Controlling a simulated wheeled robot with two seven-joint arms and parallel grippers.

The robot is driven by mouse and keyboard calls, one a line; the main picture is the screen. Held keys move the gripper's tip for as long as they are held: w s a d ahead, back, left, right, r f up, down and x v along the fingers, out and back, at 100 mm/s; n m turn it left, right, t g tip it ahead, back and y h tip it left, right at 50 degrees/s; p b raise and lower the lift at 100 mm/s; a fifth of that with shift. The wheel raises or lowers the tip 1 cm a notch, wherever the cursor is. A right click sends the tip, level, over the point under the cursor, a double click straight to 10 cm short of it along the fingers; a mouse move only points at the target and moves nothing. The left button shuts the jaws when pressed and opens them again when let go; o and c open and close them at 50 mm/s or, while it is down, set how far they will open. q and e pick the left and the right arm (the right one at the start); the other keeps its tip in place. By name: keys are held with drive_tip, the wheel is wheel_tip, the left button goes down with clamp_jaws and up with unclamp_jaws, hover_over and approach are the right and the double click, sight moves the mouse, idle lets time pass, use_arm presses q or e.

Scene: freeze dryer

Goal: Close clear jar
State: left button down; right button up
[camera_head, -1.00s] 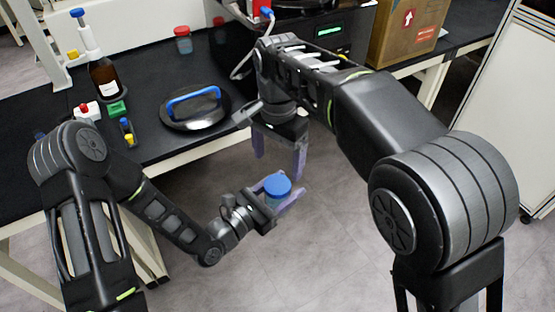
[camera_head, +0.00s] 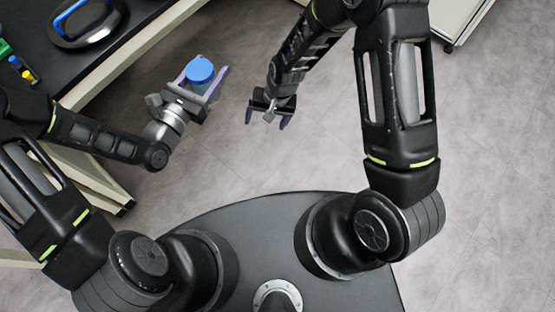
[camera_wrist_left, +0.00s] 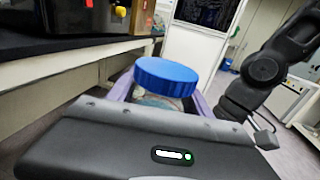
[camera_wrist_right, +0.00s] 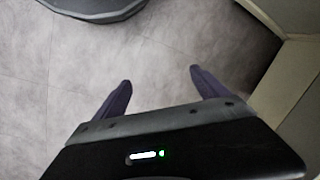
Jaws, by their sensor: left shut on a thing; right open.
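The clear jar (camera_wrist_left: 158,101) is upright in my left gripper (camera_head: 206,72), above the floor in front of the bench. Its blue lid (camera_head: 200,70) sits on top of it and looks level; it also shows in the left wrist view (camera_wrist_left: 167,76). My left gripper's purple fingers are shut around the jar's body, one on each side, and the lid and the palm hide much of the glass. My right gripper (camera_head: 266,122) is open and empty, to the right of the jar and apart from it. In the right wrist view its fingers (camera_wrist_right: 160,78) have only floor between them.
The black bench (camera_head: 130,42) runs along the upper left, with a round black lid-like piece with a blue handle (camera_head: 75,18) on it. Small tubes (camera_head: 27,72) stand at the far left. A white cabinet (camera_head: 462,12) stands at the upper right. Floor around the right gripper is clear.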

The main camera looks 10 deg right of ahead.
drive_tip(key=s+f, duration=0.2)
drive_tip(key=s, duration=0.6)
drive_tip(key=s+f+n+y, duration=0.1)
drive_tip(key=s+f, duration=0.2)
drive_tip(key=s, duration=0.5)
drive_tip(key=shift+a+n+y, duration=0.2)
drive_tip(key=shift+n+y, duration=0.1)
use_arm(q)
drive_tip(key=shift+r, duration=0.1)
